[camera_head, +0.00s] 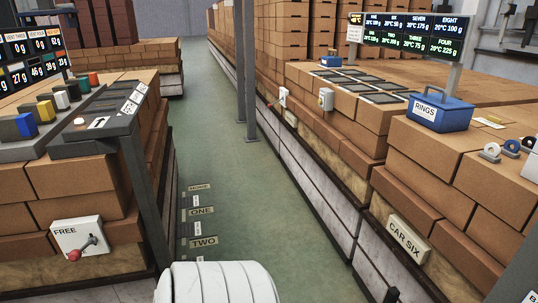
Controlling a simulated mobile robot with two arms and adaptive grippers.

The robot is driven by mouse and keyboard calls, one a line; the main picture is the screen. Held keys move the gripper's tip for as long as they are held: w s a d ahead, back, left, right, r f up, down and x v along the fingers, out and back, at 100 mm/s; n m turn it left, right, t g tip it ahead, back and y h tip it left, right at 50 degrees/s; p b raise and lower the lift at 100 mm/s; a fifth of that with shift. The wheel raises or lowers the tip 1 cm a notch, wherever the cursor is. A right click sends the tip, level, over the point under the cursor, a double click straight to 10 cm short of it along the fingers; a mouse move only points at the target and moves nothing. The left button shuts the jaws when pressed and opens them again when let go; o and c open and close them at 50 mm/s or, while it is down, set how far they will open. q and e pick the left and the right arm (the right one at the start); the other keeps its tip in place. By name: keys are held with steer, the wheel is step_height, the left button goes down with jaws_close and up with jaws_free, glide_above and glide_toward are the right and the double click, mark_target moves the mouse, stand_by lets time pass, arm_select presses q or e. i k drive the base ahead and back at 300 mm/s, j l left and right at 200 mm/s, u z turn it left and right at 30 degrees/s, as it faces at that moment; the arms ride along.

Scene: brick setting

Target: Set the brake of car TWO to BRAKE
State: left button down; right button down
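A white brake box (82,238) marked FREE is on the lower front of the brick stack at the left. Its grey lever (90,241) ends in a red knob (74,255) that points down and to the left, on the FREE side. No car number shows on this box, so I cannot tell which car it belongs to. A floor plate marked TWO (204,242) lies in the aisle to the right of it. Neither of my grippers is in view.
The green aisle floor (215,150) is open between the brick stacks, with plates HOME (200,188) and ONE (202,211). A grey post (143,195) stands at the left. A CAR SIX sign (408,238) and a blue RINGS box (439,110) are at the right.

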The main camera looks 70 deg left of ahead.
mark_target(74, 256)
steer(key=u, duration=3.8)
